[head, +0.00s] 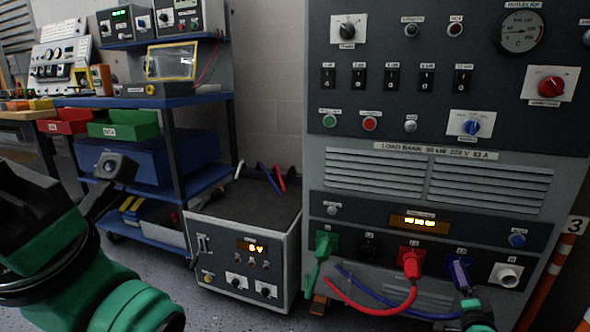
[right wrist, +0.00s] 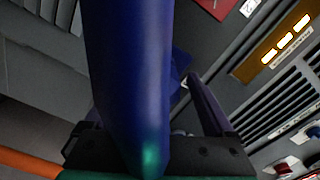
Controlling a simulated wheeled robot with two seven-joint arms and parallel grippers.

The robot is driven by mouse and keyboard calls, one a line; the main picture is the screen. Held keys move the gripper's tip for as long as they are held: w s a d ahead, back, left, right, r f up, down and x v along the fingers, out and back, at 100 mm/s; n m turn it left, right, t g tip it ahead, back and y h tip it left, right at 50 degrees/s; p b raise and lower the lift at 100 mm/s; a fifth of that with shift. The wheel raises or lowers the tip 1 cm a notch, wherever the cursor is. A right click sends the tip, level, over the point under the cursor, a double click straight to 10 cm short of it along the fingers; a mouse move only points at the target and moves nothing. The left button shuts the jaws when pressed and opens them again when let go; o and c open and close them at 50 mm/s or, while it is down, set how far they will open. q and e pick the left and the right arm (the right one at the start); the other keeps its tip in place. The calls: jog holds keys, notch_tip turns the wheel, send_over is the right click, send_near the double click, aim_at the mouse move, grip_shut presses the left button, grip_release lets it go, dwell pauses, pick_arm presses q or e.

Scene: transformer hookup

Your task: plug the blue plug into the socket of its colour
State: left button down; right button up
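The load bank's lower panel has a row of sockets. The blue plug (head: 461,273) is at the blue socket (head: 453,262) right of centre; I cannot tell how deep it sits. My right gripper (head: 474,305) is just below, partly cut off by the bottom edge. In the right wrist view, the blue plug (right wrist: 127,70) stands large between my fingers (right wrist: 148,150), which close on it from both sides. It hides most of the socket there. My left gripper (head: 75,180) is at the left, away from the panel, its fingers apart and empty.
A green plug (head: 325,244) and a red plug (head: 411,262) sit in their sockets, with a black socket (head: 368,246) between them. A pale socket (head: 507,275) is at the right. Red (head: 370,306) and blue (head: 385,300) cables hang in front.

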jog(key=p+v, duration=0.3)
jog(key=p, duration=0.1)
jog(key=shift+s+r, duration=0.2)
jog(key=shift+s, duration=0.1)
jog(key=shift+s+a+f+p, duration=0.1)
jog(key=shift+s+a+p, duration=0.2)
jog(key=shift+s+p, duration=0.3)
jog(key=shift+s+f, duration=0.1)
jog(key=shift+f, duration=0.05)
